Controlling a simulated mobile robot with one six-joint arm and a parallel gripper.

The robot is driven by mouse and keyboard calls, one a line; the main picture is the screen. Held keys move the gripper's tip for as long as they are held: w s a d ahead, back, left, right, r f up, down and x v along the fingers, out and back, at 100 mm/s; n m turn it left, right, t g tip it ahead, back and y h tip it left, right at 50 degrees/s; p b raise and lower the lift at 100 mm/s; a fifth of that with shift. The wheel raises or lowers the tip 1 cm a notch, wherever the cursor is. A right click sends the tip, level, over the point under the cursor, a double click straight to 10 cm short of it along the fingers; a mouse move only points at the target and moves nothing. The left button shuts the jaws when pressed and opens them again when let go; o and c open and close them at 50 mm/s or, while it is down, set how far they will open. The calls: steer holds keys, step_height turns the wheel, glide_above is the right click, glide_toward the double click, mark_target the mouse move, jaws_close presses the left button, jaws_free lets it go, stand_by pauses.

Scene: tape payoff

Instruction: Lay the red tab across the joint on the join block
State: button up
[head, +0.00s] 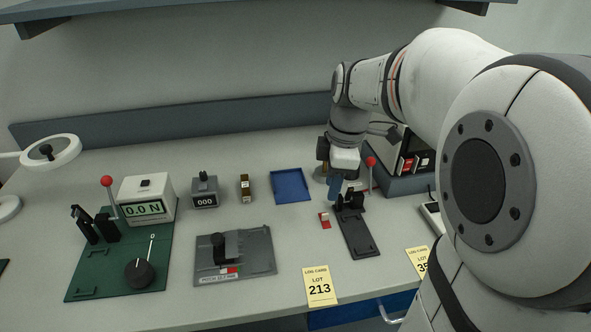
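A small red piece (325,220), which looks like the red tab, lies on the bench just left of a long dark block. That dark block (360,240) carries small black upright parts at its far end; it may be the join block, but no joint can be made out on it. My gripper (336,188) points down over the far end of this block, behind and above the red piece and apart from it. A blue part shows at its fingers. The finger gap is too small and partly hidden, so I cannot tell whether it is open or holding anything.
A grey plate (262,250) with a black clamp and a red-white mark sits left of centre. A green board (120,275) with a force gauge (146,200) stands further left. A blue tray (291,185), a counter (204,192) and a red-knobbed lever (371,163) stand behind.

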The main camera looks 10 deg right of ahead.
mark_target(325, 214)
steer(key=f, duration=0.3)
steer(key=w+f+n+b, duration=0.1)
steer(key=f, duration=0.2)
steer(key=f+n+b, duration=0.1)
steer(key=f, duration=0.3)
steer(key=shift+w+a+f, duration=0.1)
steer(key=shift+w+a, duration=0.05)
steer(key=shift+w, duration=0.25)
steer(key=shift+c, duration=0.2)
jaws_close()
